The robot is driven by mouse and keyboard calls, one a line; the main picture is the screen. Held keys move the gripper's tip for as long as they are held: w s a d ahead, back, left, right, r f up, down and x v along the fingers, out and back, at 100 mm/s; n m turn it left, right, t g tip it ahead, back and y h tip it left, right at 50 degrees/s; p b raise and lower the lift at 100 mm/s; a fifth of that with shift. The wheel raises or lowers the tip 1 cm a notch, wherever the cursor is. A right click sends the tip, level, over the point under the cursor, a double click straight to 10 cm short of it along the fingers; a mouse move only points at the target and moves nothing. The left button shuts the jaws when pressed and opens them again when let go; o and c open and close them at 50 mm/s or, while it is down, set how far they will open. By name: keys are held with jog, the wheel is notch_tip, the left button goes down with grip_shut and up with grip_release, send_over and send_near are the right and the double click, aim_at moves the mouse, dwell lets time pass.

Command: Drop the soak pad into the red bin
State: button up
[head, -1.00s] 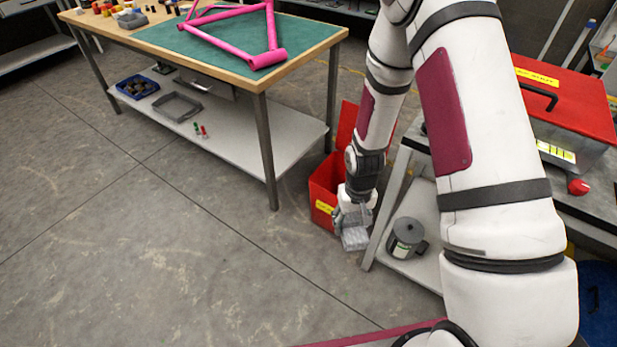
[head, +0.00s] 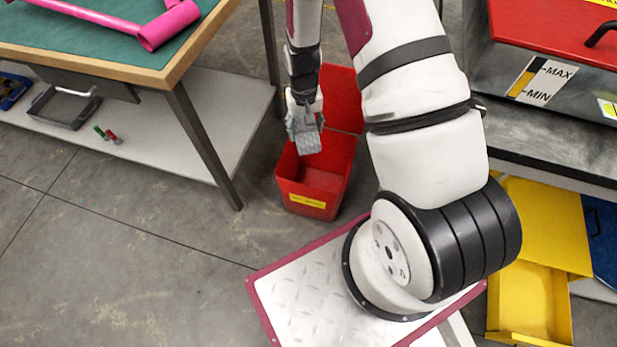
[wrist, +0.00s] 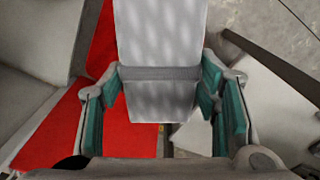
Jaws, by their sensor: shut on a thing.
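The soak pad (head: 308,142) is a light grey, quilted pad. My gripper (head: 303,124) is shut on it and holds it over the open red bin (head: 313,184), near the bin's back left side in the head view. The bin stands on the floor with its red lid raised at the back and a yellow label on its front. In the wrist view the pad (wrist: 160,40) sits between the teal-lined fingers of my gripper (wrist: 164,92), and red bin surfaces (wrist: 60,128) show behind it.
A red-lidded tank (head: 545,75) is on a grey bench at the right, above a yellow box (head: 530,300).

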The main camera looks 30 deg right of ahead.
jog(key=w+d+f+m+b, duration=0.2)
jog(key=d+f+b, duration=0.3)
jog(key=f+b, duration=0.3)
jog(key=w+d+f+m+b, duration=0.2)
jog(key=d+f+b, duration=0.3)
jog(key=f+b, duration=0.4)
notch_tip(320, 180, down, 4)
jog(key=shift+w+r+m, duration=0.1)
jog(key=shift+w+m, duration=0.3)
jog(key=shift+w, duration=0.35)
jog(key=o, duration=1.1)
jog(key=shift+r, duration=0.1)
notch_tip(320, 180, up, 12)
jog(key=shift+f, duration=0.1)
